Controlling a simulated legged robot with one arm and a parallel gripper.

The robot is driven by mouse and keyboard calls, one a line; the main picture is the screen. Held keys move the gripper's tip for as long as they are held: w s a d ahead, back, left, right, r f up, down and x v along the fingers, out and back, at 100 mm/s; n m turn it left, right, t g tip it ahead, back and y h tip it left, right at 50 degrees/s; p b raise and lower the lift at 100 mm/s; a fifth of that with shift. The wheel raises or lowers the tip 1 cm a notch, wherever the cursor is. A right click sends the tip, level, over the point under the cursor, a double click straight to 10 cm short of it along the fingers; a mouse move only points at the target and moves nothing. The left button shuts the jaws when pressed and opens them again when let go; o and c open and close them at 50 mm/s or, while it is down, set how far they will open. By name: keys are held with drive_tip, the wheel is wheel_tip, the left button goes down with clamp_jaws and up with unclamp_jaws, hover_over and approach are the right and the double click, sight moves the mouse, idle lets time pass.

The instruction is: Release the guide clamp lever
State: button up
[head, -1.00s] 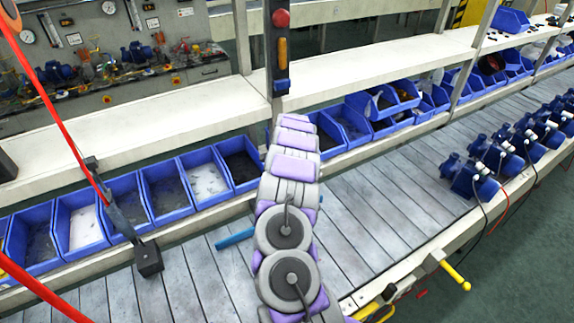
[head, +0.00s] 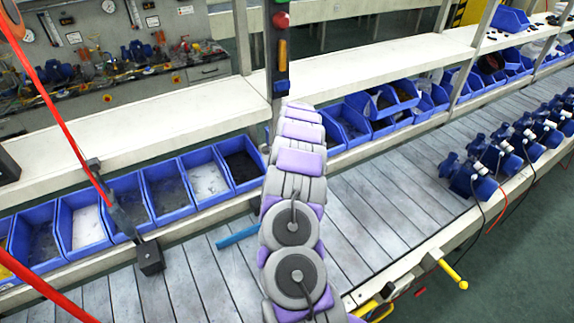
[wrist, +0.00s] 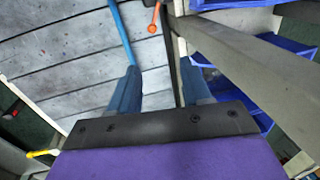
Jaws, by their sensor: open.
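A small orange lever with a round end (wrist: 153,20) shows at the top of the wrist view, beside a dark upright strip. It looks like the guide clamp lever. In the head view my arm hides the gripper and the lever.
The slatted conveyor (head: 375,220) runs across the scene. Blue bins (head: 166,188) line its far side under a white shelf (head: 150,125). Several blue pumps (head: 468,180) stand on the right. A post (head: 278,60) with lights rises behind my arm. A yellow handle (head: 455,277) sticks out from the near edge.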

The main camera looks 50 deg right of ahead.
drive_tip(key=s+d+f+m+t+y+b, duration=0.2)
drive_tip(key=s+d+m+y+b, duration=0.1)
drive_tip(key=s+d, duration=0.15)
drive_tip(key=shift+a+x, duration=0.15)
drive_tip(key=shift+x, duration=4)
drive_tip(key=shift+a+x, duration=0.1)
drive_tip(key=shift+x, duration=4.1)
drive_tip(key=shift+w+r, duration=0.1)
drive_tip(key=shift+c, duration=0.2)
clamp_jaws()
